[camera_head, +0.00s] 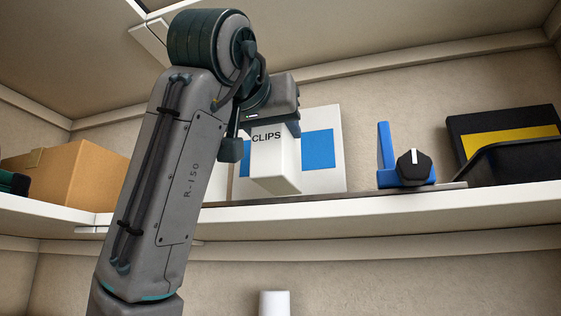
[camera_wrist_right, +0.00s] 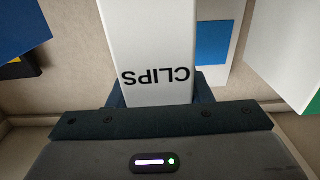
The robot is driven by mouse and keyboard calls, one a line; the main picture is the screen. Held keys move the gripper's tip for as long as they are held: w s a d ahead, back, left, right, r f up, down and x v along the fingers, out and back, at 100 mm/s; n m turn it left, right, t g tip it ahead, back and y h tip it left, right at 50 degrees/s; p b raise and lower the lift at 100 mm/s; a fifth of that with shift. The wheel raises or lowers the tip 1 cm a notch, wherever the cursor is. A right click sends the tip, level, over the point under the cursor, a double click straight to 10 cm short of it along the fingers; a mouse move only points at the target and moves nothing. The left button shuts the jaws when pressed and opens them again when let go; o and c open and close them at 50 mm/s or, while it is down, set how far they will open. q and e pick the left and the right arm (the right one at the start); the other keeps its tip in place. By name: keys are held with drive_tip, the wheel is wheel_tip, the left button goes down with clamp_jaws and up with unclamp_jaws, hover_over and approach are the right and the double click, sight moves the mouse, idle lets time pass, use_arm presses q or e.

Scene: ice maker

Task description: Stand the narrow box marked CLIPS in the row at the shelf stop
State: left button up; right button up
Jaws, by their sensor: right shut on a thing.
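The narrow white box marked CLIPS (camera_head: 276,170) is held upright, lettering at its top, just in front of a white box with a blue panel (camera_head: 321,150). My right gripper (camera_head: 272,124) is shut on its upper end; the right wrist view also shows the CLIPS box (camera_wrist_right: 150,40) between the fingers (camera_wrist_right: 160,92). I cannot tell whether its bottom touches the shelf. The blue shelf stop (camera_head: 386,150) with a black knob (camera_head: 413,167) stands to the right, with a gap between. My left gripper is out of view.
The shelf (camera_head: 350,208) runs across the view. A black bin (camera_head: 515,162) and a black box with a yellow band (camera_head: 500,122) stand at the right. A cardboard box (camera_head: 75,172) is at the left. A white object (camera_head: 274,303) shows below.

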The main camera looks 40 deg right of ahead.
sight(275, 184)
wheel_tip(275, 184, down, 4)
drive_tip(key=shift+s+r+b, duration=0.15)
drive_tip(key=shift+r+b, duration=0.1)
drive_tip(key=shift+b, duration=0.05)
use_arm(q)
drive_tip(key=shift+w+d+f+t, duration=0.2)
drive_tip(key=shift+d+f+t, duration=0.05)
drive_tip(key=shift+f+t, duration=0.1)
use_arm(e)
drive_tip(key=shift+f, duration=0.4)
drive_tip(key=shift+f, duration=0.1)
drive_tip(key=o, duration=0.7)
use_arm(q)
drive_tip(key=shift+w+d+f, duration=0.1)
use_arm(e)
drive_tip(key=o, duration=0.4)
drive_tip(key=shift+c, duration=0.2)
